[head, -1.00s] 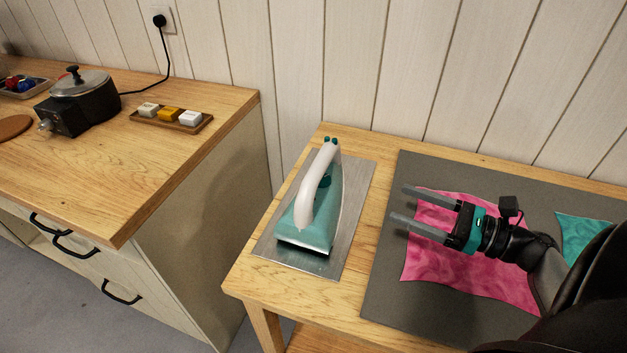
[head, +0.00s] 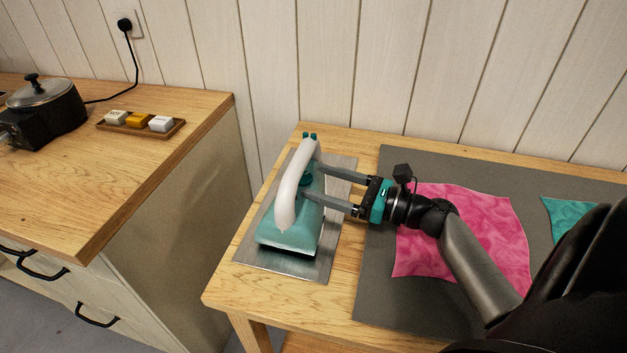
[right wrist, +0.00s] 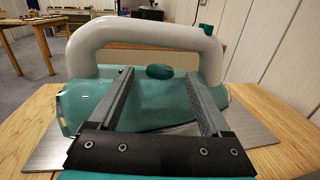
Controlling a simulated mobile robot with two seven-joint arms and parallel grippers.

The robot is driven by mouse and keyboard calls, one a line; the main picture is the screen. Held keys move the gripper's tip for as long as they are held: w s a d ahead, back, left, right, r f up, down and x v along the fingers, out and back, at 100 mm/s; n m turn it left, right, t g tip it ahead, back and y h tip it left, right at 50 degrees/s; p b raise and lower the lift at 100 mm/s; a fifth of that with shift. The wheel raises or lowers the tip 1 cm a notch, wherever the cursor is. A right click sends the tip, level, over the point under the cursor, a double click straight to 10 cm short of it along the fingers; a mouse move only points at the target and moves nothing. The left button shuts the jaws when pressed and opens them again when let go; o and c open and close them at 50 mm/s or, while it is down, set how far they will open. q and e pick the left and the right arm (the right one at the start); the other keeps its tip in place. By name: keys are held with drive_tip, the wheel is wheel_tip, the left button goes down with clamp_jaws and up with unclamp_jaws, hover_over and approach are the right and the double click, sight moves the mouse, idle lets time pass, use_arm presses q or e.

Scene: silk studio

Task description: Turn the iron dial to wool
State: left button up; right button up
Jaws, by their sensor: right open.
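The iron (head: 290,225) has a teal body and a white arched handle (head: 287,190). It stands on a metal plate (head: 252,250) at the left of the wooden table. A dark teal dial (right wrist: 159,71) shows on top of the body under the handle in the right wrist view; its markings are too small to read. My right gripper (head: 314,183) is open. Its two fingers point left at the iron, low beside the handle. In the right wrist view the fingers (right wrist: 158,95) reach over the body, one on either side of the dial. My left gripper is not in view.
A grey mat (head: 375,290) with a pink cloth (head: 490,230) and a teal cloth (head: 570,225) lies right of the iron. On the left counter stand a black pot (head: 50,110) and a wooden tray (head: 100,125) with three small blocks. A gap separates counter and table.

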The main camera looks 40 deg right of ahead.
drive_tip(key=shift+x, duration=1.25)
drive_tip(key=shift+c, duration=0.4)
clamp_jaws()
